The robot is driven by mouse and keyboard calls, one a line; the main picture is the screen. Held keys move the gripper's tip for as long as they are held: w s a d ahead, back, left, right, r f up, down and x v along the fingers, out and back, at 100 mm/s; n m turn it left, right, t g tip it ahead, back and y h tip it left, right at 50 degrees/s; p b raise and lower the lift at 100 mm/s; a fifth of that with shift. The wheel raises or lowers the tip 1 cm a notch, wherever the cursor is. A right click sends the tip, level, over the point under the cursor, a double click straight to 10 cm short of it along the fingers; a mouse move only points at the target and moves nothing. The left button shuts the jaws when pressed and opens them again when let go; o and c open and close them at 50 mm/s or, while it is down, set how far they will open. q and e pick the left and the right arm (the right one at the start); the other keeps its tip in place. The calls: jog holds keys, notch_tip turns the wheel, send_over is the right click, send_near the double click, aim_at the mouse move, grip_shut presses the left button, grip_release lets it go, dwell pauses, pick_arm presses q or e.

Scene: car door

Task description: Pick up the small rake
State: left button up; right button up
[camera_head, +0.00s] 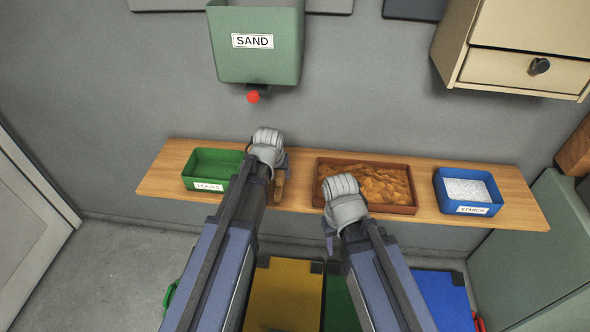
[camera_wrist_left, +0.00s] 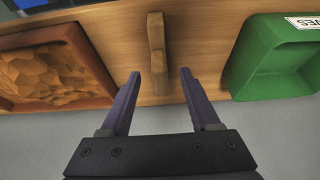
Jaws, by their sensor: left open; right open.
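A narrow light-wood piece (camera_wrist_left: 157,45), which looks like the small rake, lies on the wooden shelf (camera_head: 225,201) between the green bin and the brown tray. Its shape as a rake cannot be made out. In the head view a bit of this wooden piece (camera_head: 280,186) shows beside my left wrist. My left gripper (camera_wrist_left: 160,74) is open and empty. Its two fingers point at the wooden piece, one on each side of its near end. My right gripper (camera_head: 329,236) is in front of the brown tray; its fingers are mostly hidden by my own wrist.
The shelf carries a green bin labelled LEAVES (camera_head: 207,165), a brown tray (camera_head: 395,209) of lumpy brown material and a blue STARCH bin (camera_head: 484,209). A green SAND hopper (camera_head: 257,66) with a red knob (camera_head: 253,97) hangs above. Cabinets stand at right.

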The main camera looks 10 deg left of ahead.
pick_arm(q)
jog(key=shift+b+x, duration=0.75)
jog(key=shift+b, duration=0.05)
jog(key=b+x, duration=0.5)
jog(key=x, duration=0.1)
jog(key=shift+w+f+b, duration=0.15)
jog(key=shift+w+b, duration=0.15)
jog(key=shift+b, duration=0.1)
grip_shut()
